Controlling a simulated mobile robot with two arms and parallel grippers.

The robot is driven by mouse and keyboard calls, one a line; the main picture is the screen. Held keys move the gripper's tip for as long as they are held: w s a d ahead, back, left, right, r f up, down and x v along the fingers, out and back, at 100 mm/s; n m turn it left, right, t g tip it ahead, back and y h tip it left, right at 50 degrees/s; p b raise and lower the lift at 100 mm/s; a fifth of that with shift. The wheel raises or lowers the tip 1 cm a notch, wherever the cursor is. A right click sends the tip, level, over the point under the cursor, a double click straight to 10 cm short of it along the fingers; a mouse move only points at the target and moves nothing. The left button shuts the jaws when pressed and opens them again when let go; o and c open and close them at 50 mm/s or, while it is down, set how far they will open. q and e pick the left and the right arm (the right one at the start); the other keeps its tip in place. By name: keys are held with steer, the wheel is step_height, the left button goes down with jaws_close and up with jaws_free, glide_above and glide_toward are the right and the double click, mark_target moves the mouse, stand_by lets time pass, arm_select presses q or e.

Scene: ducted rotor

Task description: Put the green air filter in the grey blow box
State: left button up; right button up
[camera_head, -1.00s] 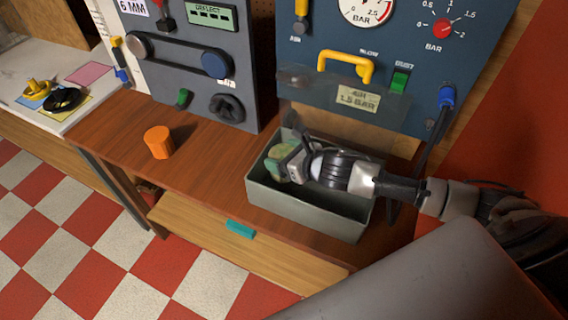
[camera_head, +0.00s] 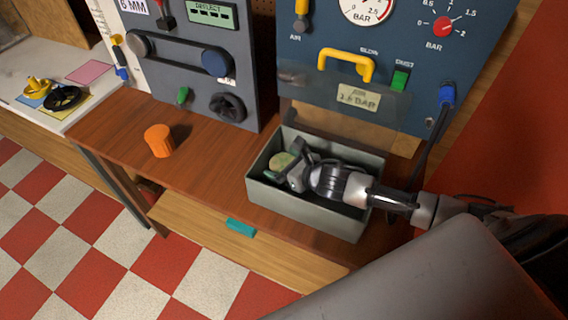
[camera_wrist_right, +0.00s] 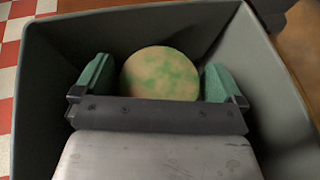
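The green air filter is a round tan disc with green patches (camera_wrist_right: 160,74). It lies inside the grey blow box (camera_wrist_right: 52,70), and also shows there in the head view (camera_head: 281,160). The open-topped box (camera_head: 300,207) stands on the wooden bench. My right gripper (camera_head: 287,164) reaches down into the box from the right. In the wrist view its two green fingertips (camera_wrist_right: 160,82) stand on either side of the filter, with a narrow gap at each side. It looks open. My left gripper is not in view.
An orange cylinder (camera_head: 159,141) stands on the bench left of the box. A blue panel (camera_head: 420,60) with a yellow handle (camera_head: 345,64) and a clear flap (camera_head: 345,97) rises behind the box. The bench between cylinder and box is clear.

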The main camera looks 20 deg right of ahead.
steer(key=shift+r, duration=0.25)
steer(key=v, duration=0.2)
steer(key=b+v, duration=0.1)
steer(key=v, duration=0.3)
steer(key=shift+s+d+f, duration=0.2)
steer(key=shift+f, duration=0.05)
steer(key=shift+s+d+r, duration=0.15)
steer(key=shift+s+r, duration=0.25)
steer(key=shift+s, duration=0.05)
